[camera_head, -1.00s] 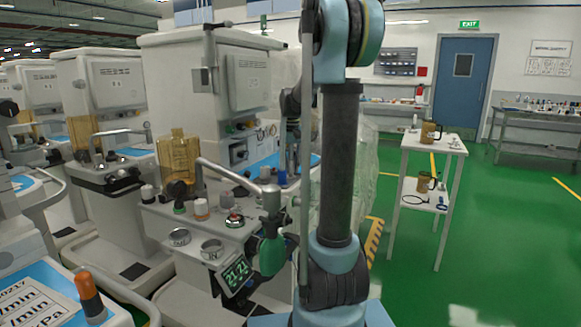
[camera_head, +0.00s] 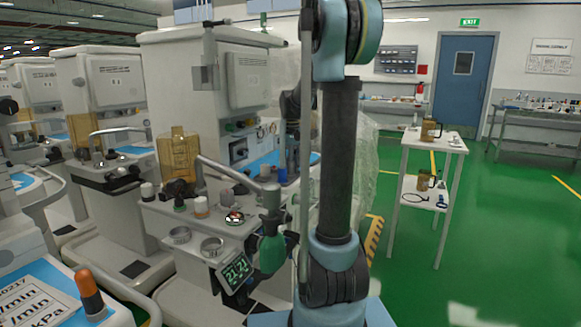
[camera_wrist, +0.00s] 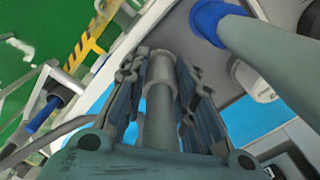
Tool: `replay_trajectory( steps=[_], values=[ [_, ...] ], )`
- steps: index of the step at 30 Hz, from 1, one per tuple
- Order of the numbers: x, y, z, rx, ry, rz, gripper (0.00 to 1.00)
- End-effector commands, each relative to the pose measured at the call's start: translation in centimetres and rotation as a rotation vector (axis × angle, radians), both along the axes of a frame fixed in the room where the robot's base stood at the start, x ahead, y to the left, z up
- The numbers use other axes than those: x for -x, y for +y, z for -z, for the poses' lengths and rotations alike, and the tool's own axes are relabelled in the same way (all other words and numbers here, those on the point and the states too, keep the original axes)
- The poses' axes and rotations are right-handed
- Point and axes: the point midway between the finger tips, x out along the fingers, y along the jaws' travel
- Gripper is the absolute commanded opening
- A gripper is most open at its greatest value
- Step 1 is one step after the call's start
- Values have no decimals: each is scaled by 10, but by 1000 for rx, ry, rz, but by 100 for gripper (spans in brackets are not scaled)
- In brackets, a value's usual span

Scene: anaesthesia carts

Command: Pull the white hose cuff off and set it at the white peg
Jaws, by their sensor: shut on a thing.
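In the wrist view my gripper (camera_wrist: 158,66) is shut, with one finger on each side of a pale grey tubular piece (camera_wrist: 158,115). I take this piece to be the white hose cuff, greyed by shade; its rounded end shows between the fingertips. I cannot tell whether it is still joined to a fitting. In the head view my arm hides the fingers and the held piece. I cannot pick out the white peg for certain. A short white cylinder (camera_wrist: 257,82) lies right of the fingers in the wrist view.
A thick grey hose with a blue cuff (camera_wrist: 210,18) crosses close to the right of my gripper. Another blue cuff (camera_wrist: 42,115) is at left. The cart (camera_head: 215,225) with its green bag (camera_head: 271,253) stands beside my arm. A white side table (camera_head: 432,143) stands right, with clear floor around.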

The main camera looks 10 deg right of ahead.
Motion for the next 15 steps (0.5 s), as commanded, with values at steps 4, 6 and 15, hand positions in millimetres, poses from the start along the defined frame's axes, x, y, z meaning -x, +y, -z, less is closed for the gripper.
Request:
replay_trajectory(
  steps=[4, 6, 15],
  values=[
    [0, 0, 3, 0, 0, 0, 0],
    [0, 0, 5, 0, 0, 0, 0],
    [0, 0, 4, 0, 0, 0, 48]
  ],
)
